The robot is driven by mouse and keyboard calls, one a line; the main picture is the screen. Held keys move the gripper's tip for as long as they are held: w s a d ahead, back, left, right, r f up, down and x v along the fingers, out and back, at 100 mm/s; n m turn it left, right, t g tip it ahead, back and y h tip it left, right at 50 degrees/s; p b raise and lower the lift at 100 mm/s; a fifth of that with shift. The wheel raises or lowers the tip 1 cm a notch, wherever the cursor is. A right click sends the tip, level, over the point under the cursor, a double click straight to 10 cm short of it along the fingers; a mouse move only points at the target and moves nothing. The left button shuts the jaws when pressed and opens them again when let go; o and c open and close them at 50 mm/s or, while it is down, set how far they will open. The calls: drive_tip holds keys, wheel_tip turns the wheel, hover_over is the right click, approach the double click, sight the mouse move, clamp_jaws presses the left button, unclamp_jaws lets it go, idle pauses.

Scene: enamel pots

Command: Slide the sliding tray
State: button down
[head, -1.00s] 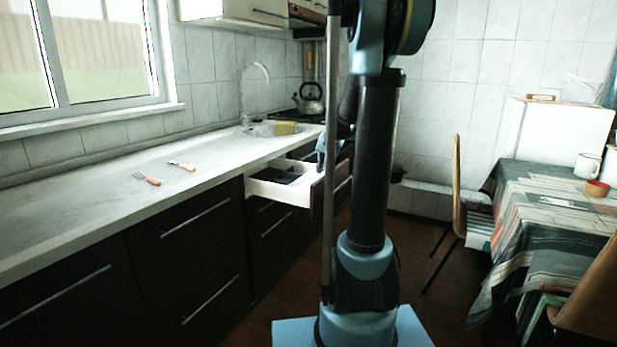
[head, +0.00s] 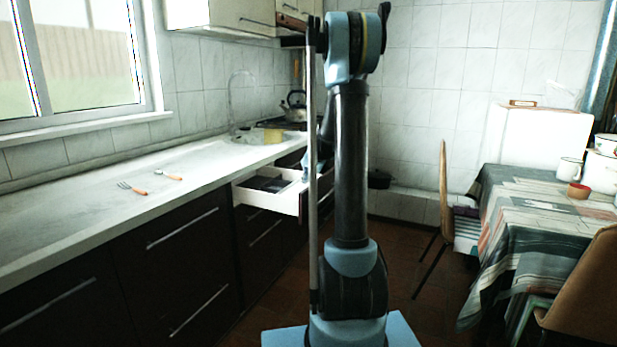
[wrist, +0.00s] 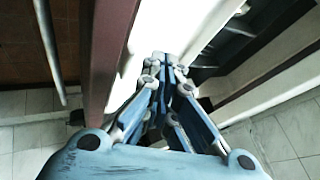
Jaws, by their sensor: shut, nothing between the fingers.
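The sliding tray appears to be the white drawer (head: 278,200) standing open below the counter, with a dark insert (head: 268,184) inside. Its outer end is hidden behind my arm in the head view. In the wrist view the drawer's dark reddish front panel (wrist: 108,45) runs along the left, with a metal handle (wrist: 48,45) on its outer side. My gripper (wrist: 174,75) is shut and empty, over the white interior on the inner side of that panel. I cannot tell whether it touches the panel. In the head view my gripper is mostly hidden behind the arm.
A fork (head: 131,188) and a spoon (head: 168,175) lie on the long counter (head: 70,215). A kettle (head: 295,106) stands on the stove at the back. A chair (head: 443,200) and a cloth-covered table (head: 510,215) stand at right. Brown floor lies between.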

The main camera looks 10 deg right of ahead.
sight(294, 186)
drive_tip(key=x, duration=0.4)
drive_tip(key=shift+w+a+f, duration=0.1)
drive_tip(key=shift+w+a, duration=0.7)
drive_tip(key=shift+a, duration=0.35)
drive_tip(key=shift+w+a, duration=0.4)
drive_tip(key=shift+a, duration=0.15)
drive_tip(key=shift+w, duration=0.1)
